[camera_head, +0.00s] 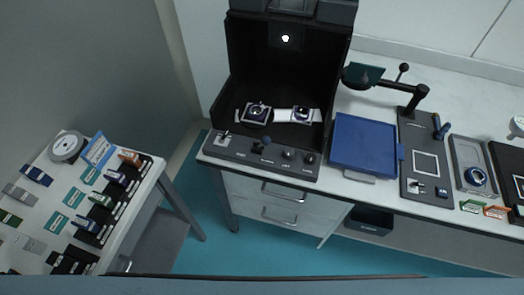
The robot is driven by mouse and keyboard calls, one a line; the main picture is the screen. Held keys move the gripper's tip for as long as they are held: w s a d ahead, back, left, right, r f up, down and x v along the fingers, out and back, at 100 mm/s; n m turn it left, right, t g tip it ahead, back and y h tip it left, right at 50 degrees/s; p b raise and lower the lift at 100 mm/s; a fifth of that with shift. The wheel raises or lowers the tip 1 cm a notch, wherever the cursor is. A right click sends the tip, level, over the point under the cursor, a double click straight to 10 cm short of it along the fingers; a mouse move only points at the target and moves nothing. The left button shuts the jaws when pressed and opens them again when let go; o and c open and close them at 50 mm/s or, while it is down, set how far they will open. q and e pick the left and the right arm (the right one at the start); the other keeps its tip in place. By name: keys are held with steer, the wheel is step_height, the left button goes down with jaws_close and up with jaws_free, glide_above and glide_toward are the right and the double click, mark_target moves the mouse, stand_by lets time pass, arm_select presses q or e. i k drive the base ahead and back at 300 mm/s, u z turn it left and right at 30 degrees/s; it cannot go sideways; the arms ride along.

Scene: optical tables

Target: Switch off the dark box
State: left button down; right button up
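The dark box (331,75) is a tall black enclosure on the white bench at the upper middle, open toward me. A small white light (285,38) glows on its back wall. Two optical pieces on light mounts, a left one (257,113) and a right one (303,114), sit on its floor. The strip's labels are too small to read. Neither gripper is in view.
Right of the box are a blue tray (364,145), a dark plate with a jointed arm (414,155) and a grey tray (468,153). A side table (40,195) at left holds several small mounts and a white disc (67,146). Teal floor (265,250) lies open between.

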mark_target(225, 134)
steer(key=u, duration=0.8)
steer(key=k, duration=0.6)
steer(key=z, duration=1.2)
steer(key=i, duration=0.5)
